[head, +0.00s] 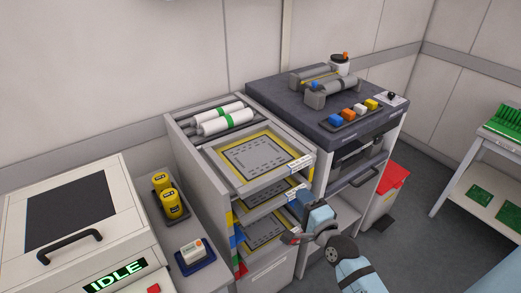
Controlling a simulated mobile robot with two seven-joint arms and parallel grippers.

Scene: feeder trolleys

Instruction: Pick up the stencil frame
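Several stencil frames lie stacked on the pull-out shelves of a grey cabinet (188,158). The top stencil frame (258,158) is grey with a yellow border and a white label on its front edge. A middle stencil frame (264,202) and a lower stencil frame (262,232) show partly beneath it. My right gripper (291,238) is at the front right of the lower shelf, close to the lower frame; I cannot tell if it touches. Its fingers are too small and partly hidden to read. My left gripper is out of view.
White rolls (225,121) lie behind the top frame. A dark-topped bench (270,95) with coloured blocks stands at right, a red-lidded bin (394,178) beside it. A white machine (70,220) reading IDLE and yellow jars (172,204) are at left.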

